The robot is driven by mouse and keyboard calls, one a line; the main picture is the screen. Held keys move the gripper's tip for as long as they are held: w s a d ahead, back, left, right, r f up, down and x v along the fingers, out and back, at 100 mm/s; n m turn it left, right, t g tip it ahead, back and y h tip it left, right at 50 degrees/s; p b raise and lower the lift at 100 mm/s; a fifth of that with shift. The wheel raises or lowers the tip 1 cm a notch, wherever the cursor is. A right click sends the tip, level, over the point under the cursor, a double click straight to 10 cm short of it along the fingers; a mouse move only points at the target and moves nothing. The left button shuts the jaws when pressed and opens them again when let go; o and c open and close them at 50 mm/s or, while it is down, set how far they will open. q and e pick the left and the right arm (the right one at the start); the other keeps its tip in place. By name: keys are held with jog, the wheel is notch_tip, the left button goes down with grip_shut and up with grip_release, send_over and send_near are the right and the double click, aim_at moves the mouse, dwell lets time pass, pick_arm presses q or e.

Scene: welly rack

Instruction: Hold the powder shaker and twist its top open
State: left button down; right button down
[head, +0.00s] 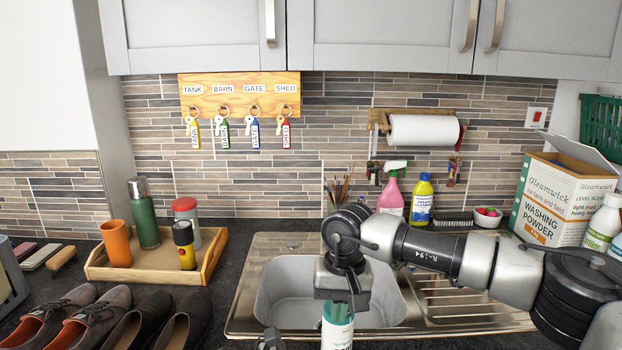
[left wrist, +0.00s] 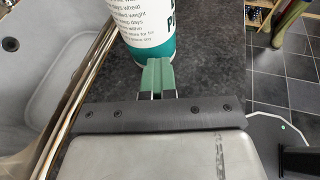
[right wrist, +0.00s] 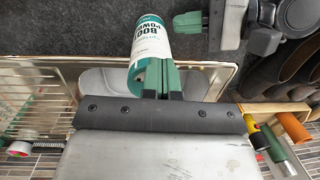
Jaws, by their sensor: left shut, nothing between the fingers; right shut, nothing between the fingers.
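The powder shaker is a white cylinder with teal bands and dark lettering. In the head view the shaker (head: 338,336) stands at the bottom edge, in front of the sink, its lower part out of frame. My right gripper (head: 340,306) points down at its top; its green fingers (right wrist: 163,76) are shut and overlap the teal end of the shaker (right wrist: 150,42) in the right wrist view. I cannot tell whether they touch. My left gripper (left wrist: 157,76) is shut and empty, close to the shaker's lower teal band (left wrist: 148,50).
The steel sink (head: 250,310) lies behind the shaker. A wooden tray (head: 205,262) with cups and flasks stands left, with shoes (head: 105,310) in front. Bottles (head: 422,200) and a washing powder box (head: 556,205) stand at the back right.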

pick_arm(q)
jog(key=shift+f, duration=0.1)
pick_arm(e)
jog(key=shift+s+d+f, duration=0.1)
jog(key=shift+d+f, duration=0.4)
jog(key=shift+s+d, duration=0.1)
jog(key=shift+d, duration=0.4)
jog(key=shift+d+f, duration=0.1)
jog(key=shift+d, duration=0.7)
jog(key=shift+s, duration=0.1)
pick_arm(q)
jog(key=shift+w+f, duration=0.1)
jog(key=shift+w, duration=0.15)
jog(key=shift+s, duration=0.1)
pick_arm(e)
notch_tip(320, 180, up, 6)
jog(key=shift+w+d, duration=0.3)
jog(key=shift+w, duration=0.05)
